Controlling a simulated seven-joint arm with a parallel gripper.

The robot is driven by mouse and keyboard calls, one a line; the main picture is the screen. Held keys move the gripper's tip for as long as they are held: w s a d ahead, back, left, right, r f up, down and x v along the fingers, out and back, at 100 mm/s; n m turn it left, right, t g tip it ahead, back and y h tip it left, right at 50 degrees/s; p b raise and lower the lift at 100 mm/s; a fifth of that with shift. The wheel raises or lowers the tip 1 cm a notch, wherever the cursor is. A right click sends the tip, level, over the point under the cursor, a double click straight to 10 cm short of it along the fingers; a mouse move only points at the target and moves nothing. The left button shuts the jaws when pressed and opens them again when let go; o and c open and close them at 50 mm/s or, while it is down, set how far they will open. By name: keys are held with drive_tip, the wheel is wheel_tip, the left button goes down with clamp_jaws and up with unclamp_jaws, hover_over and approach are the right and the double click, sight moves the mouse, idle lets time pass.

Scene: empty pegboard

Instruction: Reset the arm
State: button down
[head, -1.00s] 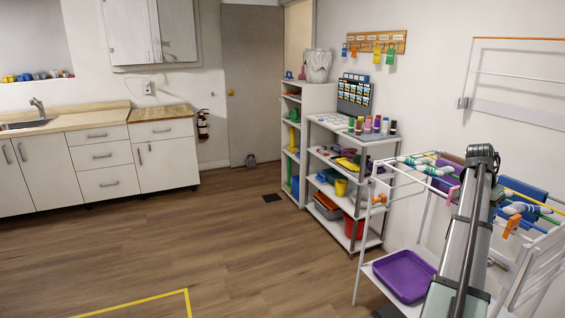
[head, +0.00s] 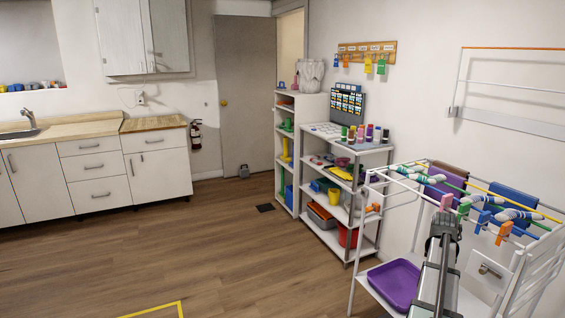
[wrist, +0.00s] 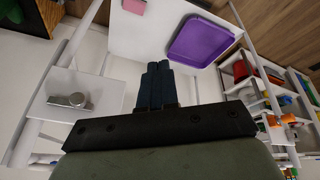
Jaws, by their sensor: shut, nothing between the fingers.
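My gripper (wrist: 154,82) shows in the wrist view with its dark fingers together and nothing between them. It points toward the lower shelf of a white drying rack (wrist: 125,40). In the head view, part of my arm stands in front of the rack (head: 372,225) at the lower right; the fingers cannot be made out there. Socks, cloths and clips hang on the rack's upper rails.
A purple tray (head: 396,284) lies on the rack's lower shelf and also shows in the wrist view (wrist: 203,40). White shelves (head: 340,205) with containers stand left of the rack. A pegboard (head: 367,49) with coloured tags hangs on the wall. The wooden floor (head: 200,255) is open.

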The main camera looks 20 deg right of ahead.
drive_tip(key=w+a+f+n+g+y, duration=0.15)
drive_tip(key=a+f+n+y, duration=0.25)
drive_tip(key=a+f, duration=2.6)
drive_tip(key=s+a+f+n+g, duration=0.2)
drive_tip(key=s+a+f, duration=0.3)
drive_tip(key=a, duration=0.6)
drive_tip(key=s+a+f+n+g, duration=0.2)
drive_tip(key=s+a+f, duration=0.4)
drive_tip(key=s+a, duration=0.3)
drive_tip(key=s+a+f+n+g, duration=0.2)
drive_tip(key=s+a+f, duration=0.3)
drive_tip(key=a, duration=0.8)
drive_tip(key=shift+s+f+n, duration=0.35)
drive_tip(key=shift+s+n, duration=0.35)
drive_tip(key=shift+s, duration=0.75)
drive_tip(key=shift+g, duration=0.25)
